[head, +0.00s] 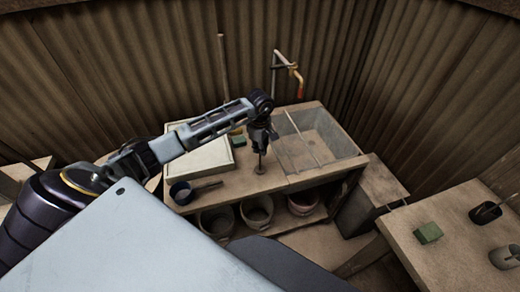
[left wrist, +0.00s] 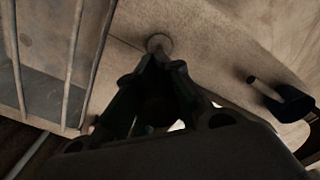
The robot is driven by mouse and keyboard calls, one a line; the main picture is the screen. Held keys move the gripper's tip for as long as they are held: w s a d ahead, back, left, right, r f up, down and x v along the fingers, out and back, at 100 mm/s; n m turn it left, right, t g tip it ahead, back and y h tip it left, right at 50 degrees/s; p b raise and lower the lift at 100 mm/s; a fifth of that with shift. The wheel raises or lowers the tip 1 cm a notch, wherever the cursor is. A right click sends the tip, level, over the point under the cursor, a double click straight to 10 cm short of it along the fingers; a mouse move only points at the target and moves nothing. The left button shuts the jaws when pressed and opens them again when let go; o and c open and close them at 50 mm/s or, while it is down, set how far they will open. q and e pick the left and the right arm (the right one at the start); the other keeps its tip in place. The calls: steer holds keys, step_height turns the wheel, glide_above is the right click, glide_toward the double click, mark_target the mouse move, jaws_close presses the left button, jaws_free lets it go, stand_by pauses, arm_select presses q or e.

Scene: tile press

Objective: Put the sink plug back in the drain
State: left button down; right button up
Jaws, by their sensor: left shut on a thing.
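My left gripper (head: 262,146) is shut on the sink plug (head: 260,170), a small pale round disc under a thin stem. It points down at the wooden counter, left of the sink. In the left wrist view the plug's disc (left wrist: 159,42) shows just beyond the dark fingertips of my left gripper (left wrist: 160,62). I cannot tell whether the disc touches the counter or hangs just above it. I cannot make out the drain hole. My right gripper is not in view.
A bent tap (head: 289,66) stands behind the sink. Several buckets stand under the counter. A green block (head: 428,232) lies on the right-hand table.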

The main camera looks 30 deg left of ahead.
arm_select(q)
steer(key=shift+f, duration=0.1)
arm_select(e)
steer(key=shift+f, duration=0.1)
arm_select(q)
steer(key=c, duration=1.5)
jaws_free()
steer(key=shift+c, duration=0.2)
steer(key=shift+r, duration=0.2)
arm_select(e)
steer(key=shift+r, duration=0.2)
arm_select(q)
step_height(320, 180, up, 5)
steer(key=shift+f, duration=0.1)
step_height(320, 180, up, 6)
steer(key=shift+f+b, duration=0.1)
steer(key=shift+b, duration=0.5)
steer(key=shift+r, duration=0.7)
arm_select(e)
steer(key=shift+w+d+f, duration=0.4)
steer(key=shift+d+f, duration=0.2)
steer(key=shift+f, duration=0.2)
arm_select(q)
steer(key=shift+d, duration=0.1)
